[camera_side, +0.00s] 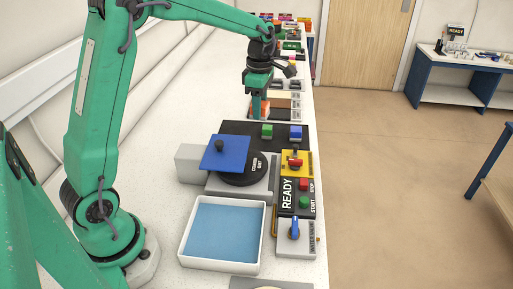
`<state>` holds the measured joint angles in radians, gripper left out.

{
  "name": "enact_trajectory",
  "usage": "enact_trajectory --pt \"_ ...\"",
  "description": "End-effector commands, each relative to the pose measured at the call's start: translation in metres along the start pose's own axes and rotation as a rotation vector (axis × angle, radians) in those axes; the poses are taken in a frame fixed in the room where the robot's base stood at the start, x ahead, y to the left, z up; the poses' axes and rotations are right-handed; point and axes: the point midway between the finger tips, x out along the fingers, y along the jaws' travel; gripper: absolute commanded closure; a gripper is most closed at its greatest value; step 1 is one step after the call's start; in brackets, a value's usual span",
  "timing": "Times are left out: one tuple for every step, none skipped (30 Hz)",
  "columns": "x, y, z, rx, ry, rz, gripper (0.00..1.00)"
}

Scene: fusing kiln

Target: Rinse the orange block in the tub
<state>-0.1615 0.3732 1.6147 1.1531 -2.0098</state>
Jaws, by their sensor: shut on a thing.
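My gripper (258,108) is at the far part of the bench, pointing down, its fingers shut on the orange block (265,107). The block is small in the view and partly hidden by the fingers. I cannot tell whether it touches the surface beneath. The tub (217,266) is a white square tray with blue water (222,228) in it, at the near part of the bench. My gripper is well beyond the tub, with the kiln between them.
A dark mat (235,129) holds a green block (267,131) and a blue block (296,132). The kiln with its blue lid (225,153) stands nearer. Right of it are a yellow switch box (290,170), a READY panel (287,192) and a blue-handled box (296,249).

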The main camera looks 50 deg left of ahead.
Motion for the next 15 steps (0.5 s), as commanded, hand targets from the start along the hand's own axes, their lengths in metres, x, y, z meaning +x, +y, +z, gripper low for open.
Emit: enact_trajectory --pt "-0.003 -0.011 0.005 0.027 -0.001 0.002 0.79" --pt "-0.004 -0.018 0.007 0.043 -0.001 0.001 0.79" --pt "-0.006 -0.027 0.01 0.064 -0.001 0.002 0.79" --pt "-0.006 -0.034 0.012 0.083 0.0 0.001 0.79" --pt "-0.007 -0.042 0.014 0.101 -0.001 0.002 0.79" --pt "-0.008 -0.052 0.017 0.126 -0.001 0.002 0.79" --pt "-0.009 -0.059 0.018 0.144 -0.001 0.002 0.79" --pt "-0.009 -0.067 0.019 0.162 -0.001 0.002 0.79" --pt "-0.01 -0.077 0.021 0.186 -0.001 0.001 0.79" --pt "-0.011 -0.085 0.022 0.205 -0.001 0.002 0.79" --pt "-0.011 -0.092 0.023 0.223 0.0 0.001 0.79" --pt "-0.011 -0.102 0.024 0.247 -0.001 0.001 0.79" --pt "-0.011 -0.11 0.025 0.265 -0.001 0.002 0.79" --pt "-0.011 -0.117 0.025 0.283 -0.001 0.002 0.79" --pt "-0.011 -0.128 0.025 0.308 -0.001 0.002 0.79"
